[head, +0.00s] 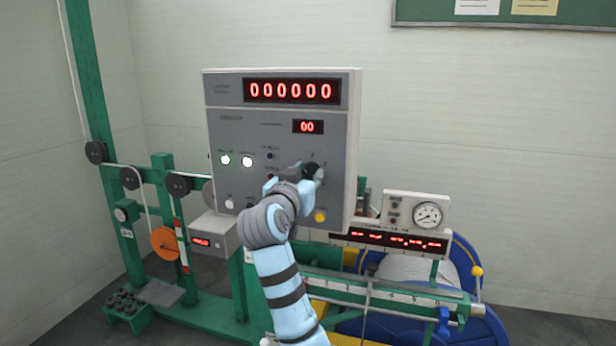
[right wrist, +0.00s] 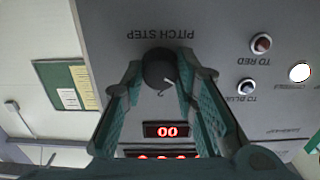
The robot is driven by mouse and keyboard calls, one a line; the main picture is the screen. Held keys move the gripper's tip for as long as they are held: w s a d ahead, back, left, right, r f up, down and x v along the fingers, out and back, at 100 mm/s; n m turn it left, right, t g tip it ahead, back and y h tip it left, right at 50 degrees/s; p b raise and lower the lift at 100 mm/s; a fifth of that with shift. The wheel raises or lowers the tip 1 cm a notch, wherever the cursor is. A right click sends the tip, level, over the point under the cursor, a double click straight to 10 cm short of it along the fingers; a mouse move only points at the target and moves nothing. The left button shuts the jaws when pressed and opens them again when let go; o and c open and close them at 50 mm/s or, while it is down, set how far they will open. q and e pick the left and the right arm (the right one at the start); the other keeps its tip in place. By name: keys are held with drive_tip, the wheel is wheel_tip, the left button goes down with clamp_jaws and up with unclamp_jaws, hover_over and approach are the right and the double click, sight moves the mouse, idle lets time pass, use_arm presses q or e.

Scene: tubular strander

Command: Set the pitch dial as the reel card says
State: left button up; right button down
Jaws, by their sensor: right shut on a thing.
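The pitch dial is a dark round knob (right wrist: 157,68) under the upside-down words PITCH STEP in the right wrist view. A pale pointer mark shows near its lower right edge, and a numeral 2 is printed just below it. My right gripper (head: 312,174) is at the panel, with its two fingers shut on opposite sides of the dial; it also shows in the right wrist view (right wrist: 161,73). In the head view the gripper mostly hides the dial. My left gripper is not in view. I cannot make out a readable reel card.
The grey control panel (head: 225,120) has a red 000000 display (head: 291,91) and a small display reading 00 (head: 308,127). Lit buttons (head: 225,159) and a yellow button (head: 320,217) lie near my arm. A gauge box (head: 400,206) and blue reel (head: 480,325) stand to the right.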

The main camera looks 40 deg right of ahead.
drive_tip(key=shift+f+m+b, duration=0.15)
drive_tip(key=shift+m+b, duration=1.15)
drive_tip(key=shift+m, duration=0.2)
drive_tip(key=m+b, duration=0.2)
drive_tip(key=shift+m, duration=0.3)
drive_tip(key=m+b, duration=0.2)
drive_tip(key=m, duration=0.1)
drive_tip(key=shift+m+b, duration=0.75)
drive_tip(key=shift+m, duration=0.75)
drive_tip(key=c, duration=1.3)
unclamp_jaws()
